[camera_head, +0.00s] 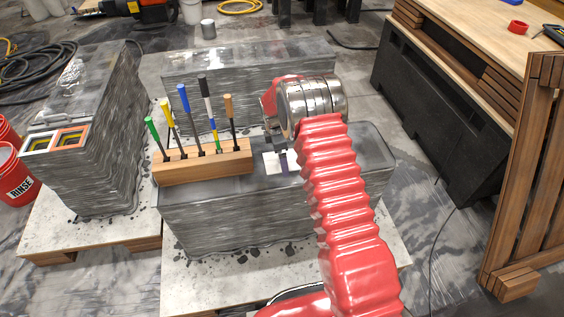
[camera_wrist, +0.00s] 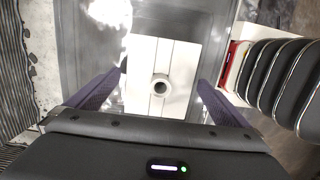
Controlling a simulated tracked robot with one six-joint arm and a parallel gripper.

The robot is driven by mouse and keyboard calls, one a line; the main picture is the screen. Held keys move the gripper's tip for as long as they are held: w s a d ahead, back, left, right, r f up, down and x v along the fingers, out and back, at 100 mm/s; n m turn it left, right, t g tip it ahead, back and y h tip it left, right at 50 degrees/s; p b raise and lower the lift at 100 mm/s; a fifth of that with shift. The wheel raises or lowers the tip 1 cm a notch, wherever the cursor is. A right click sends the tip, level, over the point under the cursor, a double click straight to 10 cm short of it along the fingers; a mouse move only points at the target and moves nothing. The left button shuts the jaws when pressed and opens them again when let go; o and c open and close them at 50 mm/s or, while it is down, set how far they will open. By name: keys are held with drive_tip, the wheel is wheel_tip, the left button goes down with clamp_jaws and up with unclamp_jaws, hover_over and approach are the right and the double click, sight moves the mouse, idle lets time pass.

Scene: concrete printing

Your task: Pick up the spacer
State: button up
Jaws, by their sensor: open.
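The spacer looks to be the small pale round piece with a dark central hole (camera_wrist: 161,86), in the middle of the wrist view. It sits on a white grooved plate (camera_wrist: 148,52); I cannot tell whether the two are separate. The plate (camera_head: 270,165) also shows in the head view on the middle concrete block, while the spacer is not made out there. My gripper (camera_wrist: 160,79) is open, with its purple fingers on either side of the plate and spacer and nothing between them held. In the head view my gripper (camera_head: 283,161) is partly hidden by my arm.
A wooden holder (camera_head: 203,164) with several coloured-handled tools stands left of the plate on the same block (camera_head: 250,210). Another layered block (camera_head: 240,75) is behind, and one (camera_head: 90,150) is at the left. A wooden-topped bench (camera_head: 480,50) stands at the right.

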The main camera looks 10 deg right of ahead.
drive_tip(key=shift+c, duration=0.5)
drive_tip(key=c, duration=0.8)
drive_tip(key=shift+r, duration=0.1)
drive_tip(key=shift+c, duration=0.2)
wheel_tip(320, 180, up, 10)
idle(0.4)
